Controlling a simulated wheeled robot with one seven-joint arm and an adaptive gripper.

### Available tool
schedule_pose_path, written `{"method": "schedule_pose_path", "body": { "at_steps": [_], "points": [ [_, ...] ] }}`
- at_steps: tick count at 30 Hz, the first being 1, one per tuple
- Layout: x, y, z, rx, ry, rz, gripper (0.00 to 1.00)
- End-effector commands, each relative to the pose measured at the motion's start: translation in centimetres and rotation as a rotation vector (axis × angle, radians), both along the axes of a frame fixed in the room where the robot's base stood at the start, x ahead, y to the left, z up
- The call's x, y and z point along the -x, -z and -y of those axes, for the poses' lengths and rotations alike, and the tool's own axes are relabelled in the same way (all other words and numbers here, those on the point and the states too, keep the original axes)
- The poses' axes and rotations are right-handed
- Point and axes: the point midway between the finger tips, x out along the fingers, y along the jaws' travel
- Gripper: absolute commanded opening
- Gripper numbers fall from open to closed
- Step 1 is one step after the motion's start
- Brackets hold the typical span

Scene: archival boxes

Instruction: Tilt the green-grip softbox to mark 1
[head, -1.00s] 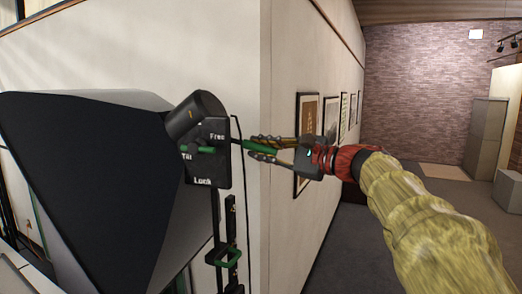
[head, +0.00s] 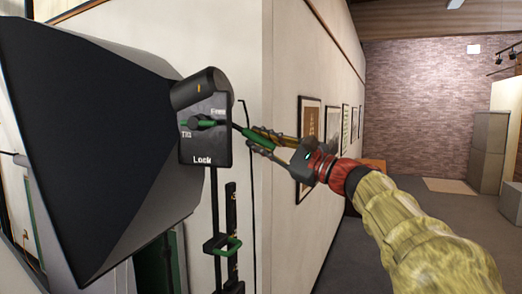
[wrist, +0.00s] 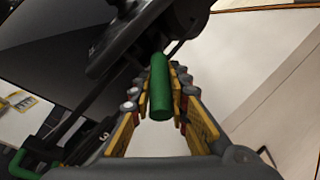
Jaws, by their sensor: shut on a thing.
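The softbox (head: 90,130) is a large black tapered box at the left of the head view, tilted, its wide end to the left. It joins a black head with a cylinder (head: 200,88) and a plate (head: 205,150) lettered "Free" and "Lock". A small green lever (head: 203,124) lies across the plate. A rod ending in the green grip (head: 258,137) slopes down to the right. My gripper (head: 268,142) is shut around this grip, which also shows between the fingers in the wrist view (wrist: 160,88). I cannot make out mark 1.
A black stand (head: 231,200) with a scale and a green clamp handle (head: 222,245) stands below the head. A white wall corner (head: 262,200) is close behind the grip, with framed pictures (head: 310,125) along it. Open grey floor lies to the right, before grey cabinets (head: 487,150).

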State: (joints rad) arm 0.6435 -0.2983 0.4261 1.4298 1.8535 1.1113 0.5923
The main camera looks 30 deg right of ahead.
Motion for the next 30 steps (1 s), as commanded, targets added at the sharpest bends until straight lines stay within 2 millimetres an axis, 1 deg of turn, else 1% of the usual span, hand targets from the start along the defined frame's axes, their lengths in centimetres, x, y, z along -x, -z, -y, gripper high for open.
{"method": "schedule_pose_path", "body": {
  "at_steps": [1,11,12,22,30],
  "points": [
    [-0.14,0.69,0.00,-0.002,-0.002,-0.004,0.00],
    [-0.19,0.65,0.04,-0.007,-0.001,-0.003,0.00],
    [-0.20,0.68,0.04,-0.007,-0.001,-0.003,0.18],
    [-0.13,0.44,0.05,-0.007,0.000,0.001,0.36],
    [-0.04,0.29,0.06,-0.007,0.000,0.002,0.36]
  ]
}}
